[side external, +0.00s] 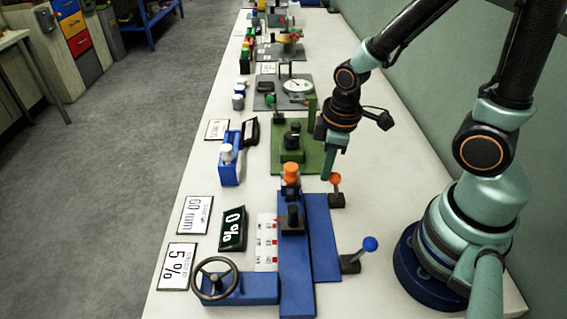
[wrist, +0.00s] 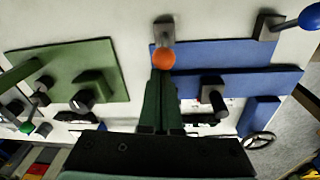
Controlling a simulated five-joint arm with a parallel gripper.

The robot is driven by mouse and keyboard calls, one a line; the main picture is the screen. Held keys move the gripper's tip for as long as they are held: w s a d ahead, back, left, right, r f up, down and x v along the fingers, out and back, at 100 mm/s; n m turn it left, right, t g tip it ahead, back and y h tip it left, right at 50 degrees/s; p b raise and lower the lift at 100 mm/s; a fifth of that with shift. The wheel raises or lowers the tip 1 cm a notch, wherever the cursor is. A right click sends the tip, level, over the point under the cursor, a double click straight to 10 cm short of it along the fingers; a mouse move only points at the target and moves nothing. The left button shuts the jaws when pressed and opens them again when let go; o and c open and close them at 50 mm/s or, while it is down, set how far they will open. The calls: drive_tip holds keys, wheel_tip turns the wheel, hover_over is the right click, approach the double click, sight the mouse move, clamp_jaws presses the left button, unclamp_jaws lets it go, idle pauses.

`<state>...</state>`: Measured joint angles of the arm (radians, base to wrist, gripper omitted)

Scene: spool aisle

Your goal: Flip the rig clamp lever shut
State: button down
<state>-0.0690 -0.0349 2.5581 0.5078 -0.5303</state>
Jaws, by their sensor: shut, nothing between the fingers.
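The blue rig (side external: 318,240) lies on the white bench, with two ball-ended levers at its right edge. One lever has an orange ball (side external: 335,179) on a short, nearly upright stem over a dark base. The other has a blue ball (side external: 370,244) and leans right, away from the rig. I cannot tell which is the clamp lever. My gripper (side external: 327,178) is shut and empty, pointing down close beside the orange ball. In the wrist view the fingertips (wrist: 162,75) overlap the lower edge of the orange ball (wrist: 163,57); contact is unclear. The blue ball (wrist: 311,17) is at top right.
Bare bench lies between the levers and my base.

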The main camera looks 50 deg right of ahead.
idle(0.4)
drive_tip(key=shift+r, duration=0.8)
wheel_tip(320, 180, up, 10)
hover_over(331, 175)
idle(0.4)
